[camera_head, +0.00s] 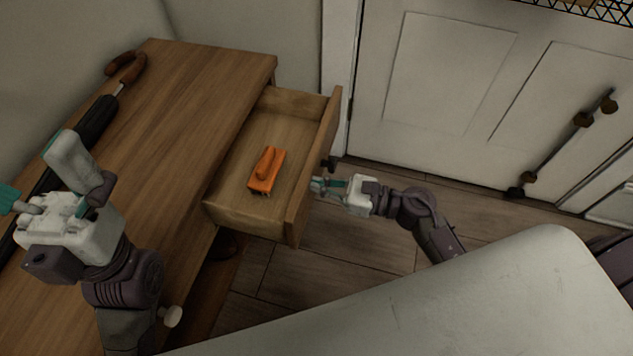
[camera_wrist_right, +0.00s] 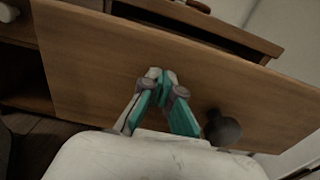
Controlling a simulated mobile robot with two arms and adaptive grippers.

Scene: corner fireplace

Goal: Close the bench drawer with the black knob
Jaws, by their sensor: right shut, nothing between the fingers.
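The bench drawer (camera_head: 225,215) is pulled out from the wooden bench (camera_head: 190,95), with an orange object (camera_head: 266,171) inside it. Its front panel (camera_wrist_right: 110,65) fills much of the right wrist view, and the black knob (camera_wrist_right: 221,128) sits on it, to the right of my fingers there. My right gripper (camera_head: 318,186) is shut and empty, with its fingertips (camera_wrist_right: 160,74) at the outer face of the drawer front, beside the knob. Whether the tips touch the panel is hard to tell. My left gripper (camera_head: 45,180) is above the bench top, its fingers spread apart.
A dark umbrella with a brown curved handle (camera_head: 126,66) lies along the bench's back edge. A white knob (camera_head: 172,316) shows at the bench front. A white door (camera_head: 440,90) stands beyond the drawer. Wooden floor (camera_head: 290,275) is clear before the drawer.

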